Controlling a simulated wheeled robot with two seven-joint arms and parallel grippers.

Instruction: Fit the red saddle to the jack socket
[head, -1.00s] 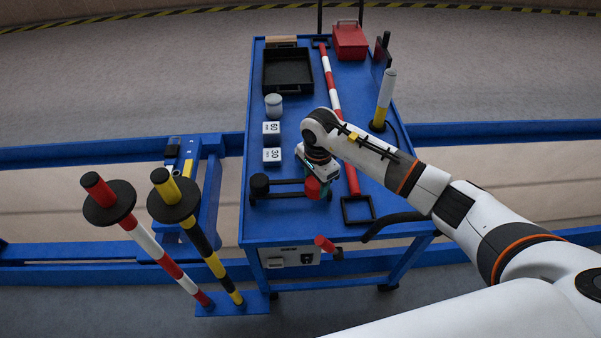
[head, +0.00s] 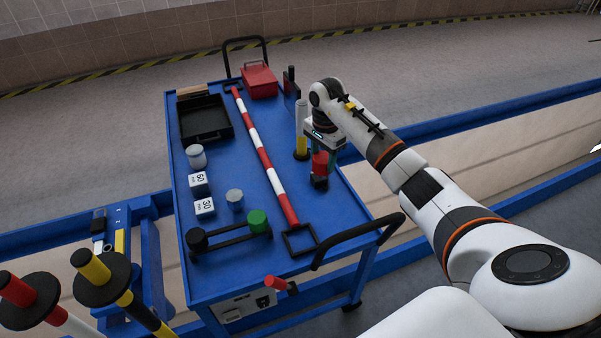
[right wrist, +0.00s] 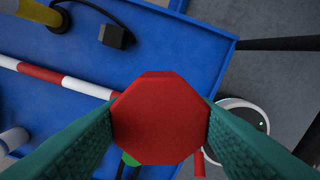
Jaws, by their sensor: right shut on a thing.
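The red saddle (head: 320,163) is held between the fingers of my right gripper (head: 322,158), above the right side of the blue cart. In the right wrist view, the saddle (right wrist: 160,118) is a red eight-sided block with a green finger (right wrist: 75,140) closed on each side. A black block (head: 319,182) shows just below it in the head view; in the right wrist view, this block (right wrist: 116,36) lies on the cart apart from the saddle. I cannot tell which part is the jack socket. My left gripper is out of view.
A black tray (head: 205,120) and red box (head: 259,81) sit farther back.

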